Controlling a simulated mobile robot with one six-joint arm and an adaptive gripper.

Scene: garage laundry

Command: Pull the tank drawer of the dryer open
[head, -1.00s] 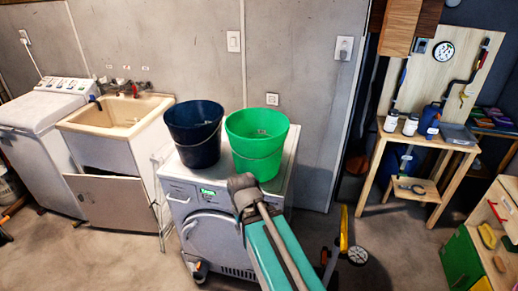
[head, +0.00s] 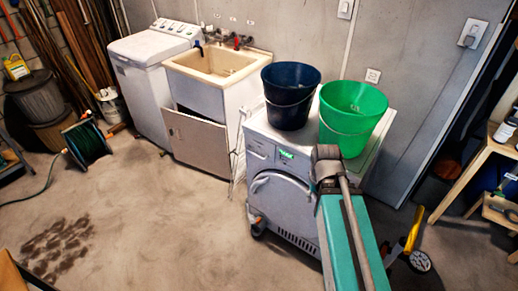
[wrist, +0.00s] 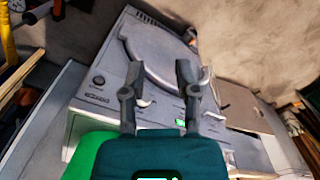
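The white dryer (head: 285,190) stands against the wall, with its round door and green-lit display facing the room. Its tank drawer (head: 260,150) is at the upper left of the front, left of the display, and looks shut. The wrist view shows the dryer front (wrist: 112,75) turned over, with the door rim beyond the fingers and the panel near them. My gripper (wrist: 158,85) is open, its two dark fingers apart over the panel area, with nothing seen held. Whether a finger touches the dryer cannot be told. In the head view my arm hides the fingers.
A dark blue bucket (head: 290,98) and a green bucket (head: 352,115) stand on the dryer. A sink cabinet (head: 205,135) with a tilted front panel is to the left. A yellow-handled wheeled thing (head: 415,250) lies at right.

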